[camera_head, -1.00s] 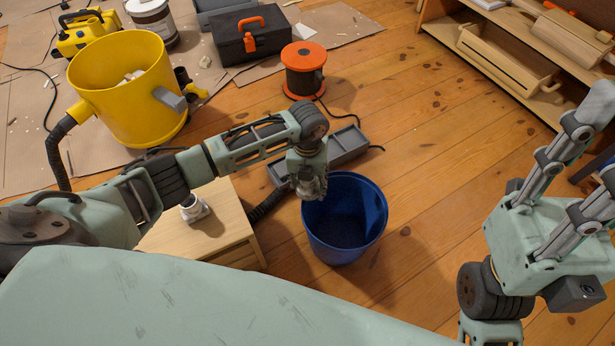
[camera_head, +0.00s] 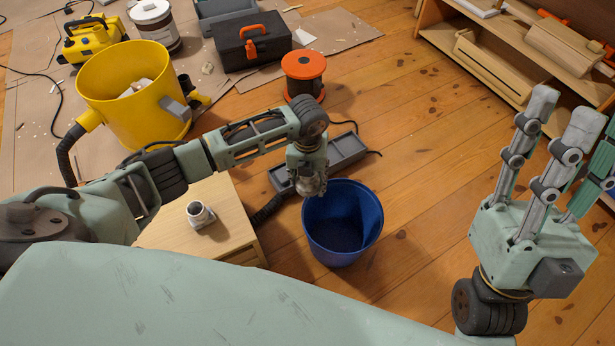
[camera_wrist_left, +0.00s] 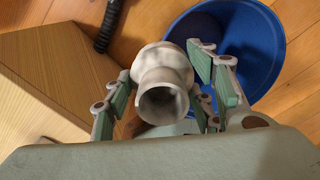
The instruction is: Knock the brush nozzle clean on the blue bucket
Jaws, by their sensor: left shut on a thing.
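The blue bucket (camera_head: 358,245) stands on the wooden floor right of the low wooden box, open at the top. My left gripper (camera_head: 309,188) is shut on a pale grey, round-necked piece with an open end (camera_wrist_left: 163,95), which looks like the brush nozzle. Any bristles are hidden. It is at the bucket's left rim; I cannot tell whether it touches. In the left wrist view the bucket (camera_wrist_left: 262,60) lies behind and right of the held piece. My right gripper (camera_head: 540,165) is raised at the right, its fingers apart and empty.
A small white fitting (camera_head: 199,214) stands on the wooden box (camera_head: 165,230). A grey tray (camera_head: 345,150), an orange reel (camera_head: 303,72) and a yellow bucket (camera_head: 140,110) stand beyond. A black hose (camera_head: 268,208) runs beside the box. Floor right of the blue bucket is clear.

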